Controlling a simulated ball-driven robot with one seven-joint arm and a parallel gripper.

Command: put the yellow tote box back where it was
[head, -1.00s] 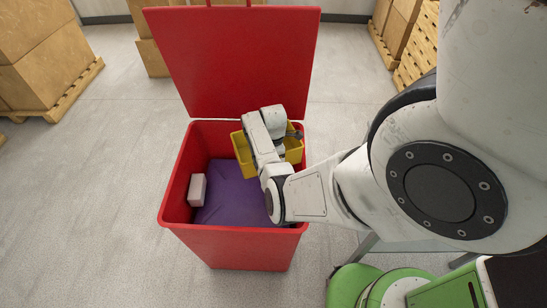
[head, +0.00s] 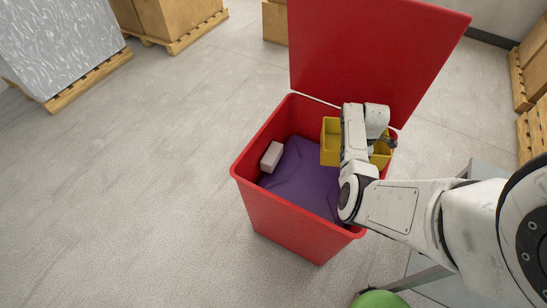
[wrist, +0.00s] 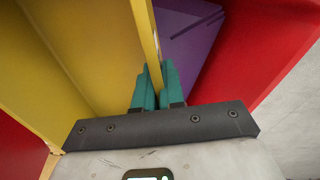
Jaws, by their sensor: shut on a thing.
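The yellow tote box (head: 330,143) is at the back right part of the open red bin (head: 290,210), seen in the head view partly behind my arm. In the wrist view its yellow wall (wrist: 85,50) stands between my teal fingers. My gripper (wrist: 157,85) is shut on that wall. In the head view my wrist hides the fingers and much of the box. I cannot tell whether the box touches anything below it.
The bin holds a purple bundle (head: 300,175) and a small pale block (head: 271,157) at its left wall. The red lid (head: 375,50) stands open behind. Pallets with cartons (head: 180,15) and a wrapped load (head: 60,40) stand at the back. The floor at left is clear.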

